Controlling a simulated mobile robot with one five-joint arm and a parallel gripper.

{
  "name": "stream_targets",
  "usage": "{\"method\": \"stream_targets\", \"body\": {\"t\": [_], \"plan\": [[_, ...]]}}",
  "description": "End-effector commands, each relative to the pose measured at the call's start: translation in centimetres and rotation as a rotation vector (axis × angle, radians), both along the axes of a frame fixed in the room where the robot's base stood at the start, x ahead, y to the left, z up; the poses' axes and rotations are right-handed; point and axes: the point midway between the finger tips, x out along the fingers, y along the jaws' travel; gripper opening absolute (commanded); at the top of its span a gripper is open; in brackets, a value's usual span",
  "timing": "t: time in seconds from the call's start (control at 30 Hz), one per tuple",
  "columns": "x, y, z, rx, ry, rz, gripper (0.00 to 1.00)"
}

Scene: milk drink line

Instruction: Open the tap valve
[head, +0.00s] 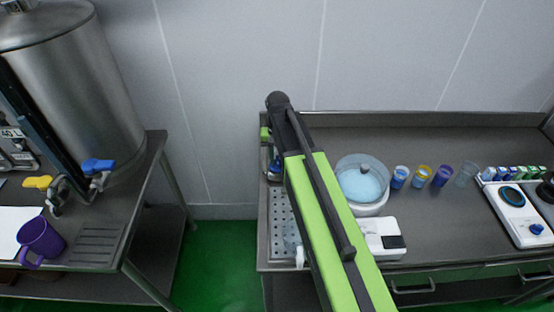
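A steel tank (85,75) stands on the left table. A tap with a blue handle (97,165) is at its lower front right. A second tap with a yellow handle (38,182) is to the left and a little nearer. I cannot tell which one is the tap valve, or whether either is open. A purple mug (42,238) stands on the table below the yellow-handled tap. My green arm reaches over the right-hand counter, well to the right of both taps. My gripper is hidden behind the arm, so its state does not show.
The left table (139,190) and right counter (425,230) have a gap of green floor (215,255) between them. The counter holds a bowl of blue liquid (360,185), several small cups (424,175), a white device (380,238) and a scale-like unit (520,215).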

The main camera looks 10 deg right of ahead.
Motion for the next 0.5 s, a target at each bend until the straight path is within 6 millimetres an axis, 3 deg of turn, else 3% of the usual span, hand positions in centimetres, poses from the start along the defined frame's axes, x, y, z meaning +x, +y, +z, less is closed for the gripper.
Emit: {"method": "stream_targets", "body": {"t": [0.03,0.17,0.5], "plan": [[0.0,-0.01,0.0,0.0,0.0,0.0,0.15],[0.0,-0.03,0.0,0.0,0.0,0.0,0.0],[0.0,0.06,-0.01,0.001,0.0,0.003,0.0]]}}
